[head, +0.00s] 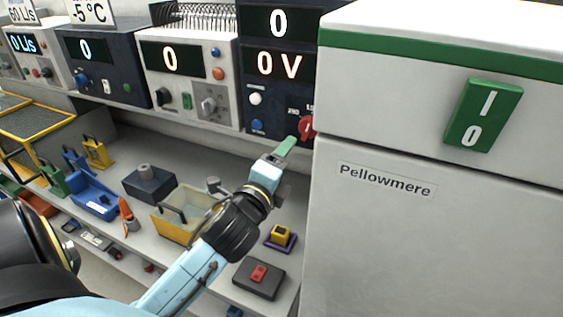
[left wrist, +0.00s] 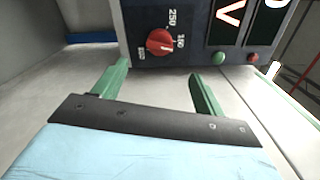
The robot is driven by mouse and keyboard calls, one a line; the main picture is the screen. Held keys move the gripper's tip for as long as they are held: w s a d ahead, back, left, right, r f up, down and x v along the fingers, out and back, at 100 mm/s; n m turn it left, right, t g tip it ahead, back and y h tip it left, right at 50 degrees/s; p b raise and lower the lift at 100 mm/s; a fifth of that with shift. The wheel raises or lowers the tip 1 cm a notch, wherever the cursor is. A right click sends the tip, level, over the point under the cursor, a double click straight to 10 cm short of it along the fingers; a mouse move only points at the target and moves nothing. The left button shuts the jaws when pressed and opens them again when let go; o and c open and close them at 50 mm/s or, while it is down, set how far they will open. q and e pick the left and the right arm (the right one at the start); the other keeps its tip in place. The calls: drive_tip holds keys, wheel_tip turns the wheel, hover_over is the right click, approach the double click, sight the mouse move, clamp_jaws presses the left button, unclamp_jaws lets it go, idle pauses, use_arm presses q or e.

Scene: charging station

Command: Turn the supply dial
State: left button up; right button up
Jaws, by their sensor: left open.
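A red dial (head: 306,126) sits at the lower right of the dark panel with the "0 V" display (head: 279,64), partly hidden by the white cabinet. In the left wrist view a red dial (left wrist: 160,41) with a white mark and printed numbers shows beyond the fingertips. My left gripper (head: 287,145) has green fingers and reaches toward this panel from below and left of the dial. In the left wrist view the gripper (left wrist: 160,72) is open, with nothing between its fingers and the dial roughly in line with the gap. The fingers appear apart from it. My right gripper is not in view.
The white cabinet (head: 370,240) with a green 1/0 switch (head: 483,116) stands close on the right. Below my arm, the shelf holds a yellow bin (head: 178,226), a dark block (head: 149,184) and a red-switched box (head: 259,278). Other instruments line the back left.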

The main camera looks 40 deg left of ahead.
use_arm(q)
drive_tip(key=n+t+b, duration=0.4)
drive_tip(key=n+t, duration=0.1)
drive_tip(key=n, duration=1.5)
approach(306, 135)
drive_tip(key=shift+g+y, duration=0.3)
drive_tip(key=p+x, duration=0.2)
drive_tip(key=x, duration=0.8)
drive_tip(key=shift+r, duration=0.2)
drive_tip(key=shift+d, duration=0.1)
